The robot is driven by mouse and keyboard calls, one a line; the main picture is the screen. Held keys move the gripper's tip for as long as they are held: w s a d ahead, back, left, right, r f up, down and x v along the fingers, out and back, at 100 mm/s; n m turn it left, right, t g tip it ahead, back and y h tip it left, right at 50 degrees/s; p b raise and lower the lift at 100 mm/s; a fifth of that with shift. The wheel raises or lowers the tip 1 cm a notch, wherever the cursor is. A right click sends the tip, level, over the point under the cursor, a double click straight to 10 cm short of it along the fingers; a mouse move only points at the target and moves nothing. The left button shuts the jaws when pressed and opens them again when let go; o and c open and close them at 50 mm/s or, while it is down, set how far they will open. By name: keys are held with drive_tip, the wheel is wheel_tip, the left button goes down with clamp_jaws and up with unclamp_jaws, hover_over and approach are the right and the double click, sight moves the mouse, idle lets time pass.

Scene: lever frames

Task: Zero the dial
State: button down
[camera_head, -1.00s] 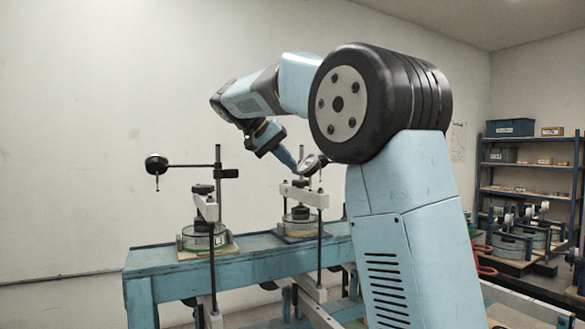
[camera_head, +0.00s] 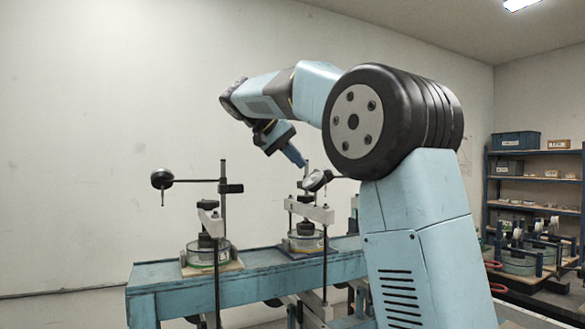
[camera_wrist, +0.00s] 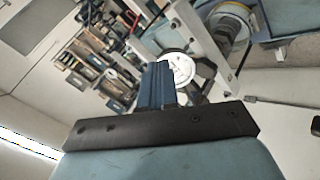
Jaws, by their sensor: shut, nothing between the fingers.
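A round dial gauge (camera_head: 317,180) with a dark rim is on the right-hand lever frame (camera_head: 309,212), held by an upright post. Its white face (camera_wrist: 182,70) shows in the wrist view just right of my fingers, partly covered by them; the needle is too small to read. My gripper (camera_head: 300,162) is shut and empty, with blue fingers, slanting down just above and left of the dial. The fingers (camera_wrist: 156,84) also show in the wrist view. I cannot tell whether they touch the dial.
A second lever frame (camera_head: 208,222) with its own dial gauge (camera_head: 161,179) stands left on the blue bench (camera_head: 160,276). A shelf unit (camera_head: 535,185) with boxes is at the right wall. More apparatus stands at the lower right.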

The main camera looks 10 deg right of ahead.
sight(308, 181)
drive_tip(key=shift+x, duration=3.4)
drive_tip(key=shift+d, duration=0.2)
drive_tip(key=shift+a+f, duration=0.35)
drive_tip(key=shift+f, duration=0.1)
drive_tip(key=shift+w+f, duration=0.1)
drive_tip(key=shift+w, duration=0.05)
drive_tip(key=shift+a, duration=0.3)
drive_tip(key=shift+w+a+f, duration=0.15)
drive_tip(key=shift+a, duration=0.1)
drive_tip(key=shift+w+a+f, duration=0.25)
drive_tip(key=shift+w+a, duration=0.25)
drive_tip(key=shift+w, duration=0.05)
